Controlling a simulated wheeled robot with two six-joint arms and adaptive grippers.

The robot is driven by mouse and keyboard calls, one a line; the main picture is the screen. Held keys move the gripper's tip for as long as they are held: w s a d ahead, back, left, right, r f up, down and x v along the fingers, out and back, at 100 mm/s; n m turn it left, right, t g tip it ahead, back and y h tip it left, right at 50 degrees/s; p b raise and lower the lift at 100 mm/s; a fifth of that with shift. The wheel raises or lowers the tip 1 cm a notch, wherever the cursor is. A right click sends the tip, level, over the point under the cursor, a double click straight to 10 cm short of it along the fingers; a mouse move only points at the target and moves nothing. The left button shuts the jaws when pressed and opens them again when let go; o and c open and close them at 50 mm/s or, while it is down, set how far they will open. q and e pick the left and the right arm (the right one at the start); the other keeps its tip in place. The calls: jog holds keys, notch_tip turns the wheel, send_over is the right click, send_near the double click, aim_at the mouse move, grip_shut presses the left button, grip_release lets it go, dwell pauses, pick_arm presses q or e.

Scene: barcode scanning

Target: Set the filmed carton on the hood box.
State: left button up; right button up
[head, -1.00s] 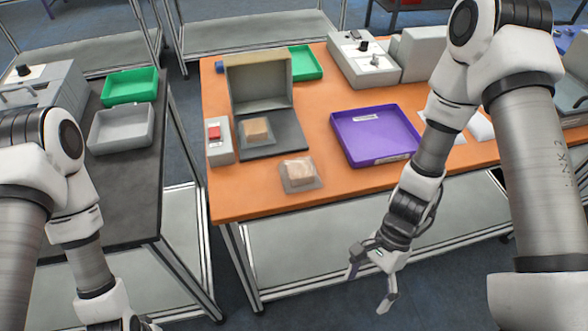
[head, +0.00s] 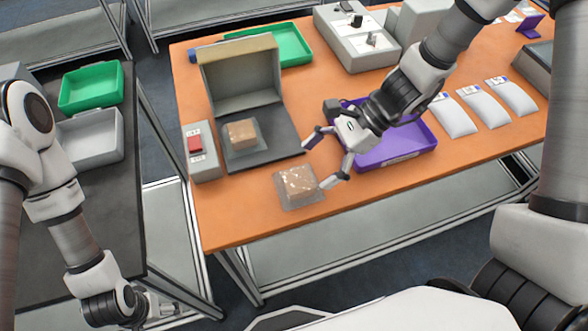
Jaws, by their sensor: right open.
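A small tan carton (head: 298,183) in clear, shiny film lies on the front of the orange table. A second tan carton (head: 240,133) sits on a clear sheet on the dark plate in front of the hood box (head: 241,78). The hood box is beige-grey, with its hollow side facing the front. My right gripper (head: 320,163) is open and empty, its fingers just to the right of and above the front carton; I cannot tell whether one touches it. My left gripper (head: 160,306) is low at the left, too small to read.
A purple tray (head: 398,152) lies partly behind my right gripper. A red-button box (head: 200,150) stands left of the plate. A green tray (head: 290,45) is behind the hood box, and white pouches (head: 455,117) lie at right. Bare table is left of the front carton.

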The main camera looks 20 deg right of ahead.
aim_at(299, 179)
jog(key=x, duration=0.6)
jog(key=shift+w+f, duration=0.2)
jog(key=shift+f, duration=0.1)
jog(key=shift+s, duration=0.1)
jog(key=shift+s+r, duration=0.1)
jog(key=c, duration=1.3)
